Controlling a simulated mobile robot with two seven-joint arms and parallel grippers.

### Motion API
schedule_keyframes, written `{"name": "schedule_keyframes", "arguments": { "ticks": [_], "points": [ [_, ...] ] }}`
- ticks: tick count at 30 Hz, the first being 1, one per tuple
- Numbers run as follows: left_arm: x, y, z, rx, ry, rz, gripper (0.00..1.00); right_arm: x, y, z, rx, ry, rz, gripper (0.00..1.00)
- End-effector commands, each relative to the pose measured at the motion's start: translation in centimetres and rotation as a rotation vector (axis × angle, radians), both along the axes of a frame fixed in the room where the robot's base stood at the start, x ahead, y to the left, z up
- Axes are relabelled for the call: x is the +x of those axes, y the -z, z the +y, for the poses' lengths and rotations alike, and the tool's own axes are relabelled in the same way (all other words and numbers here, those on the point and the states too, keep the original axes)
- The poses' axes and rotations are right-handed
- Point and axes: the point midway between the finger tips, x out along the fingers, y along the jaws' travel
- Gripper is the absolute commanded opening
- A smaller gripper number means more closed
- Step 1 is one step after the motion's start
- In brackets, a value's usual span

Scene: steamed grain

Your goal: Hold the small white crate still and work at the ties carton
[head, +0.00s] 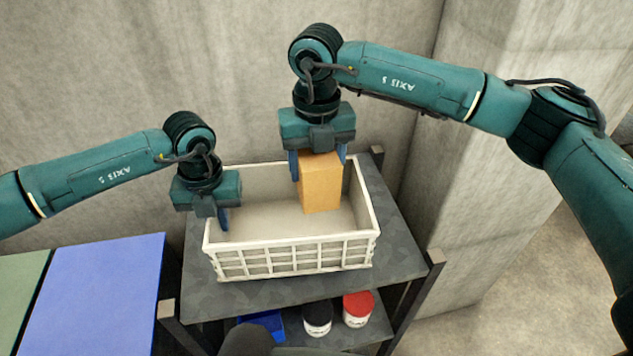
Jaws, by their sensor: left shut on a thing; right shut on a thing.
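The small white crate (295,256) stands on the dark top shelf of a rack, its lattice wall facing me. My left gripper (222,222) points down at the crate's left end and is shut on its left wall. My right gripper (318,165) points down over the right part of the crate. It is shut on the ties carton (321,188), a plain orange-brown box held upright inside the crate. Whether the carton's base touches the crate floor cannot be told. The left part of the crate floor is bare.
The shelf (275,292) has free strips in front and to the right. A lower shelf holds a dark-lidded jar (318,319), a red-lidded jar (357,309) and a blue item (262,324). Blue (95,297) and green (20,300) surfaces lie at left. Concrete walls stand behind and right.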

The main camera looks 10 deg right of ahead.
Motion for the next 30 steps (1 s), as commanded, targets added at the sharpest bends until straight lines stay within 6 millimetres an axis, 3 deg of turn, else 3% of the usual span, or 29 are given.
{"name": "schedule_keyframes", "arguments": {
  "ticks": [3, 11, 12, 21, 30],
  "points": [
    [0.02, -0.06, -0.02, -0.001, 0.000, -0.001, 0.00, 0.03, -1.10, 0.04, 0.001, 0.000, -0.002, 0.27],
    [0.02, -0.07, -0.02, -0.001, 0.000, -0.001, 0.00, 0.00, -1.37, 0.03, 0.001, -0.001, -0.001, 0.27],
    [0.02, -0.07, -0.02, -0.001, 0.000, -0.001, 0.09, 0.01, -1.37, 0.03, 0.001, -0.001, -0.001, 0.27],
    [0.01, -0.04, -0.01, 0.000, 0.000, 0.000, 0.33, 0.01, -1.33, 0.04, 0.001, -0.001, -0.001, 0.27],
    [0.04, -0.40, 0.00, 0.000, 0.000, -0.001, 0.34, 0.01, -1.33, 0.04, 0.001, -0.001, -0.001, 0.27]
  ]
}}
